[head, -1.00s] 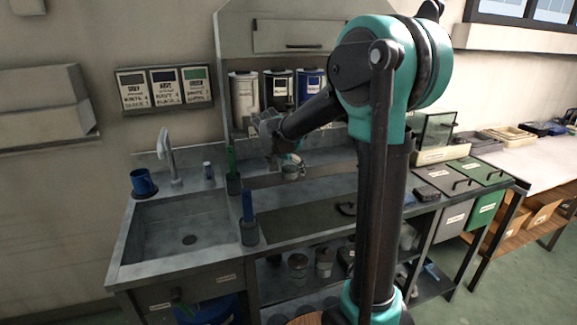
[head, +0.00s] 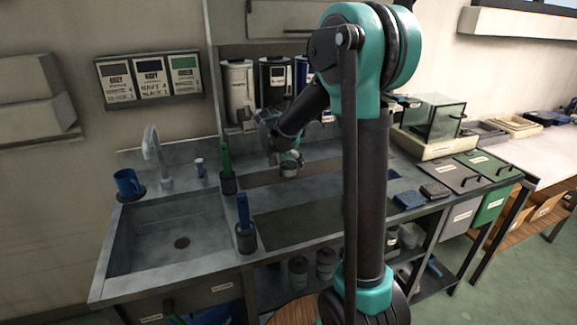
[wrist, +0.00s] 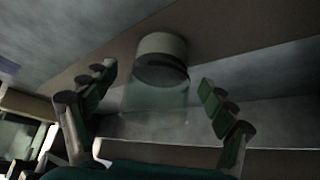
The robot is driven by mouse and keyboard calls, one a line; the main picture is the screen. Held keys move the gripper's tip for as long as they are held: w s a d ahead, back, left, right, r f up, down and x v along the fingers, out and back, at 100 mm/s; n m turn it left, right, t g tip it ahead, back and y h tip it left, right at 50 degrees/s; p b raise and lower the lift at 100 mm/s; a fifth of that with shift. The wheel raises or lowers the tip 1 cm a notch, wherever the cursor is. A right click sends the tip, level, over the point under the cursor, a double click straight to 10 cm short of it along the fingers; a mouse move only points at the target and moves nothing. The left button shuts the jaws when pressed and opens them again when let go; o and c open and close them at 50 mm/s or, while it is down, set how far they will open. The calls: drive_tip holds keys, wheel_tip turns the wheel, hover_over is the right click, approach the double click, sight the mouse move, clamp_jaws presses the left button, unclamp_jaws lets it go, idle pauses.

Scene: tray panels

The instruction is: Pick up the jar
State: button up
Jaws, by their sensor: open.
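The jar (head: 289,165) is a small clear glass with a grey lid, near the back of the steel counter, on or just above a brown strip. In the wrist view the jar (wrist: 155,101) lies between the two fingers, its lid beyond the fingertips. My gripper (wrist: 158,80) is open, with a gap visible on each side of the jar and no clear contact. In the head view my gripper (head: 280,148) is right at the jar, partly overlapping it. Whether the jar's base touches the counter is hard to tell.
A sink (head: 180,235) with a tap (head: 153,155) and a blue mug (head: 128,184) lies left. Holders with a green tool (head: 226,158) and a blue tool (head: 243,212) stand left of the jar. A dark mat (head: 300,222) lies in front. A glass case (head: 432,120) stands right.

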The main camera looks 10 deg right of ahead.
drive_tip(key=shift+x, duration=1.4)
drive_tip(key=shift+s, duration=0.1)
drive_tip(key=shift+c, duration=0.2)
drive_tip(key=shift+r, duration=0.1)
drive_tip(key=c, duration=1.7)
